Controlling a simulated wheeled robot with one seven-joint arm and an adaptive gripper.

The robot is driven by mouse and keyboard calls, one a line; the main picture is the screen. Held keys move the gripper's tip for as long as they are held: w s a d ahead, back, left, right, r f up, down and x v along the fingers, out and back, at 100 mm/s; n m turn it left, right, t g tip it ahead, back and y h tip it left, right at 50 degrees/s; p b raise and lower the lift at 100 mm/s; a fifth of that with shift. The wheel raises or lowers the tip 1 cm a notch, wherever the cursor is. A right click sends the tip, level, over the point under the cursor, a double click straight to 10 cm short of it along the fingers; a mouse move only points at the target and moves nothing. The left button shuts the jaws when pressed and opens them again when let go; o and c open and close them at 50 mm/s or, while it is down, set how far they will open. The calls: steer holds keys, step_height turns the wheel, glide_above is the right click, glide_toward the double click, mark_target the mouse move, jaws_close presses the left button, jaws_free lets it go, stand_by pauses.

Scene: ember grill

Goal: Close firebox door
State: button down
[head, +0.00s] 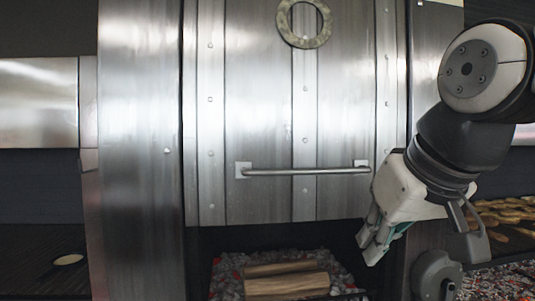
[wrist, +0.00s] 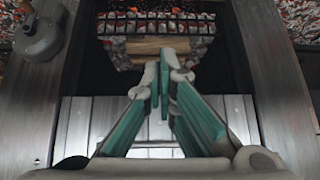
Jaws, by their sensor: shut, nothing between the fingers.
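The firebox door (head: 258,120) is a riveted steel panel that slides between upright posts. It hangs partly raised, with a dark opening below its bottom edge. A horizontal bar handle (head: 305,171) runs across its lower part. My gripper (head: 371,243) is shut and empty, pointing down just right of the handle's right end, near the door's lower right corner. In the wrist view my gripper's teal-padded fingers (wrist: 165,68) come together over the opening. The door panel (wrist: 78,128) shows below and behind them. Whether the gripper touches the door, I cannot tell.
Logs (head: 287,284) lie on glowing embers (head: 228,272) inside the opening; the logs also show in the wrist view (wrist: 150,46). A steel post (head: 140,150) stands left of the door. A round metal ring (head: 304,42) is on the upper door. Food (head: 505,213) lies at the right.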

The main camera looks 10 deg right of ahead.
steer(key=w+d+r+t+b, duration=0.2)
steer(key=w+r, duration=0.5)
steer(key=r, duration=0.3)
steer(key=w+d+r+t+b, duration=0.1)
steer(key=w+r+t, duration=0.1)
steer(key=w+r, duration=0.65)
glide_toward(331, 156)
steer(key=a, duration=0.3)
steer(key=shift+h, duration=0.3)
steer(key=shift+w+a+f, duration=0.1)
steer(key=shift+w+f, duration=0.2)
steer(key=shift+f, duration=0.4)
steer(key=shift+w+f, duration=0.3)
steer(key=shift+f, duration=0.35)
steer(key=shift+w+f, duration=0.3)
steer(key=shift+f, duration=0.4)
step_height(331, 156, down, 40)
steer(key=b, duration=2.6)
steer(key=shift+r, duration=0.2)
